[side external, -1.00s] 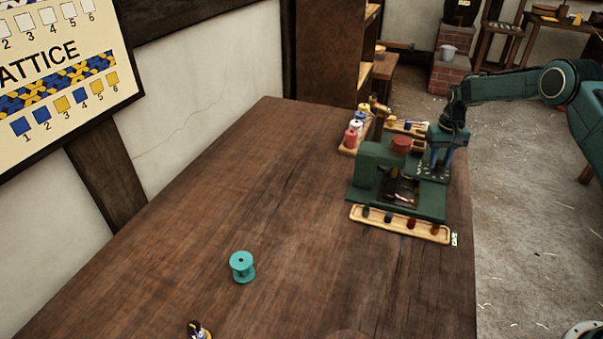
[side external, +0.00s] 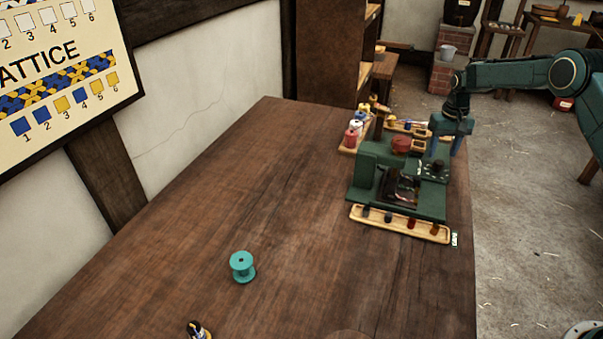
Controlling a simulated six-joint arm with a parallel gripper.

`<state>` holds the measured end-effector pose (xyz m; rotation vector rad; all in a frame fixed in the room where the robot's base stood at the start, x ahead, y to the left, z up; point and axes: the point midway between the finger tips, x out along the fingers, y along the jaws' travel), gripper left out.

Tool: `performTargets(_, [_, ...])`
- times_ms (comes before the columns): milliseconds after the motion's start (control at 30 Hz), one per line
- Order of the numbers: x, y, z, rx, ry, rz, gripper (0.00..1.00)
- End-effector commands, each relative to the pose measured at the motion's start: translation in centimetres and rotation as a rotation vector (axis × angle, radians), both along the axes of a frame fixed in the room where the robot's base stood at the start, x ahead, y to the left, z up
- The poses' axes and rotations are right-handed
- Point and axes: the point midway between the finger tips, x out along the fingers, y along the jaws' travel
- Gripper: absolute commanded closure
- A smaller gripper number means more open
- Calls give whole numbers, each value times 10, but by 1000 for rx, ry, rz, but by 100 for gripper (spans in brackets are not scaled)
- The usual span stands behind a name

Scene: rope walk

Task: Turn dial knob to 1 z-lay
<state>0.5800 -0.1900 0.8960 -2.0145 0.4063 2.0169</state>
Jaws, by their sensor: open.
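The green machine (side external: 408,208) stands at the far right of the table. A small dark dial knob (side external: 438,164) sits on its panel at the back right. The knob's pointer and the lettering around it are too small to read. My gripper (side external: 446,152) points down just above and behind the knob, with its fingers apart and nothing seen between them. It looks clear of the knob, though the exact gap cannot be told.
A red-brown round part (side external: 401,145) tops the machine. A wooden tray (side external: 392,226) with several small pegs lies in front. Spools (side external: 353,134) stand in a rack behind left. A teal spool (side external: 242,267) stands on the open table (side external: 230,190).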

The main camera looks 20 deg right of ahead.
Motion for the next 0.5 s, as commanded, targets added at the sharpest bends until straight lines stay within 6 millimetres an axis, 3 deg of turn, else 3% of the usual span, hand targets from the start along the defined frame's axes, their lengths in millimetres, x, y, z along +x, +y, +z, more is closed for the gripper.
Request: performTargets(500, [1, 1, 84, -1, -2, 0, 50])
